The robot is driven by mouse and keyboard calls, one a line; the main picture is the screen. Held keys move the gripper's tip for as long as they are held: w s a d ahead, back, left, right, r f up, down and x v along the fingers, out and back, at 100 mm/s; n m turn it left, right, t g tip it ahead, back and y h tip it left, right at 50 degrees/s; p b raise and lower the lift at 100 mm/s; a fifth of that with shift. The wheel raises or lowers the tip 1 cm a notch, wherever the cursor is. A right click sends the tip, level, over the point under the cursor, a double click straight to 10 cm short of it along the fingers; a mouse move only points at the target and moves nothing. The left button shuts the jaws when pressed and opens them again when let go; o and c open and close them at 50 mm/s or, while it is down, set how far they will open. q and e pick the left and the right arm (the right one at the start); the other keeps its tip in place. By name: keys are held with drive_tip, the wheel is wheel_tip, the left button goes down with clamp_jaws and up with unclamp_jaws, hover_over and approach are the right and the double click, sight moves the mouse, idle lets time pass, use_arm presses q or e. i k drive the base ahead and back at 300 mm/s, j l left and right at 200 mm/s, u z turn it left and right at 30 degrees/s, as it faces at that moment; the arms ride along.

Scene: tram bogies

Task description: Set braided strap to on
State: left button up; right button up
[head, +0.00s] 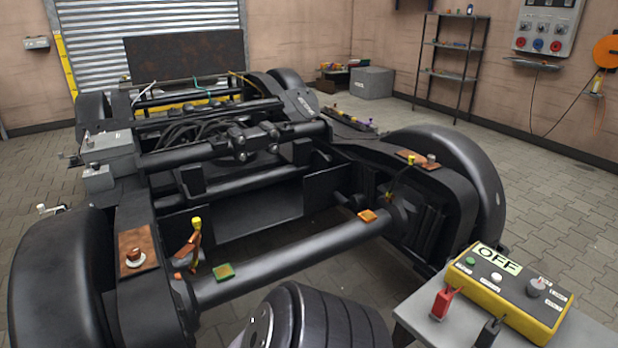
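A copper-brown strap with a yellow end (190,247), likely the braided strap, stands at the left end of the front axle. Its lower part reaches down to small orange-brown pieces; its weave is too small to make out. Beside it, apart from its yellow end, is a copper plate with a bolt (133,248) on the bogie frame. At the right end, a thin dark lead with a yellow end (388,195) hangs near another copper plate (418,159). Neither of my grippers shows.
A yellow box marked OFF (508,292) sits on a grey table (408,312) at lower right, with a red clip (443,302) and a black clip (489,332). The axle (300,252) carries green and orange pads. Paved floor at right is clear.

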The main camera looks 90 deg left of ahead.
sight(196, 222)
drive_tip(key=u, duration=2.05)
